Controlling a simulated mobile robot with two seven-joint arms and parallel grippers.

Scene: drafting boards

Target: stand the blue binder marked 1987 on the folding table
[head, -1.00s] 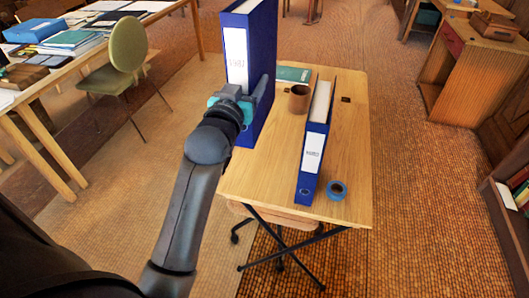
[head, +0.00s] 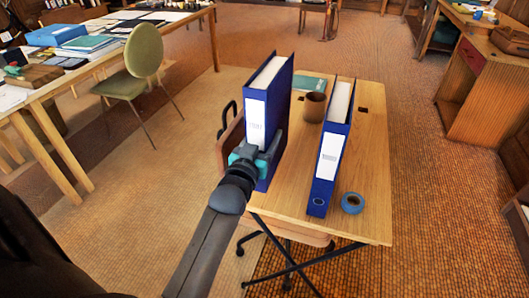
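A blue binder (head: 256,122) with a white spine label is upright at the left side of the wooden folding table (head: 350,215). The mark on its label is too small to read clearly now; it looked like 1987 a second ago. My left gripper (head: 260,156) is shut on the lower part of its spine. The binder's bottom is at the tabletop or just above it; I cannot tell if it touches. A second blue binder (head: 328,165) stands upright to the right, apart from the held one. My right gripper is not in view.
A blue tape roll (head: 352,203) lies by the second binder. A brown mug (head: 314,107) and a green book (head: 307,84) are behind the binders. A chair's back (head: 229,148) stands close by the folding table's left edge. A green chair (head: 145,52) is farther left.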

